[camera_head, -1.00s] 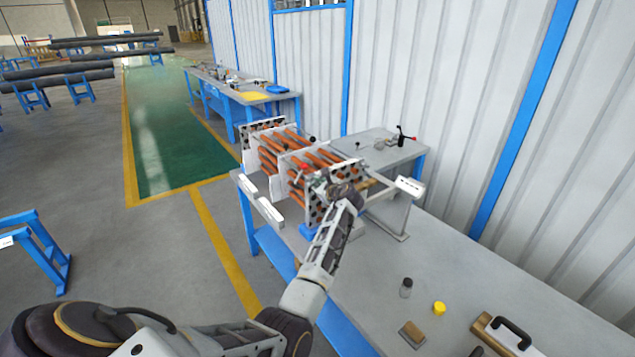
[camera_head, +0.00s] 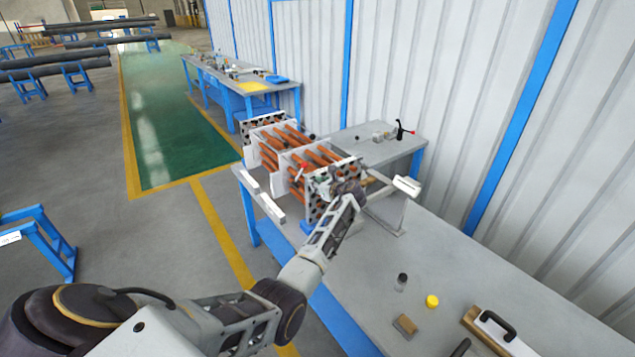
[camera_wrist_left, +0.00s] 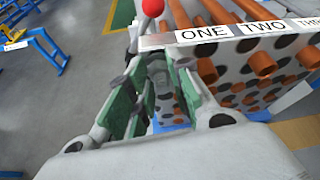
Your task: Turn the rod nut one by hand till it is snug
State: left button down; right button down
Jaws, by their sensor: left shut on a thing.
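The tube bundle, with orange tubes (camera_head: 268,158) through white upright plates, stands on the workbench. Its near end plate (camera_wrist_left: 285,72) is full of holes and tube ends, with the labels ONE (camera_wrist_left: 205,35) and TWO along its top edge in the left wrist view. My left gripper (camera_head: 328,187) is at this plate near its upper corner. In the left wrist view its green-padded fingers (camera_wrist_left: 158,98) are closed around a small grey part, rod nut one (camera_wrist_left: 160,78), beside the label ONE. The fingers hide most of the nut and its rod. My right gripper is not in view.
A red ball knob (camera_wrist_left: 153,8) is just beyond the fingers. A white bar (camera_head: 406,186) sticks out right of the bundle. The bench between is clear.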

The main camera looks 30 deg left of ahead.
pick_arm(q)
jog(key=shift+d+f+m+g+p, duration=0.1)
jog(key=shift+m+g+p, duration=0.3)
jog(key=shift+p, duration=0.05)
jog(key=shift+f+m, duration=0.1)
jog(key=shift+m, duration=0.2)
dwell(0.3)
jog(key=c, duration=1.5)
grip_release()
jog(key=shift+o, duration=1.1)
jog(key=shift+r, duration=0.2)
jog(key=v, duration=1.2)
jog(key=shift+w+d, duration=0.15)
jog(key=shift+w, duration=0.05)
jog(key=shift+f, duration=0.1)
